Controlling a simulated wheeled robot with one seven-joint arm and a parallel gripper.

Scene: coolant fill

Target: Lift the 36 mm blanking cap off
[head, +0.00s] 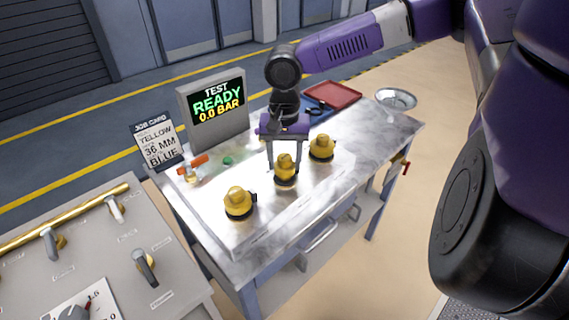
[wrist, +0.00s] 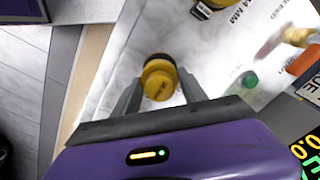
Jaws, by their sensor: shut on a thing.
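Three yellow caps with dark lower rings stand in a row on the metal bench top: a near one (head: 238,200), a middle one (head: 285,170) and a far one (head: 321,146). My gripper (head: 284,157) points down over the middle cap, one finger on each side, shut on it. In the wrist view the held cap (wrist: 158,80) sits between the two fingertips (wrist: 160,88), its dark ring behind it. The middle cap appears level with its neighbours; I cannot tell whether it is clear of its seat. No size marking is readable on it.
A display (head: 217,110) reads "TEST READY 0.0 BAR". A job card (head: 158,142) reads "YELLOW 36 MM BLUE". An orange-handled valve (head: 192,166) and a green button (head: 228,160) are left of the caps. A red tray (head: 332,95) and a round dish (head: 396,99) lie at the back.

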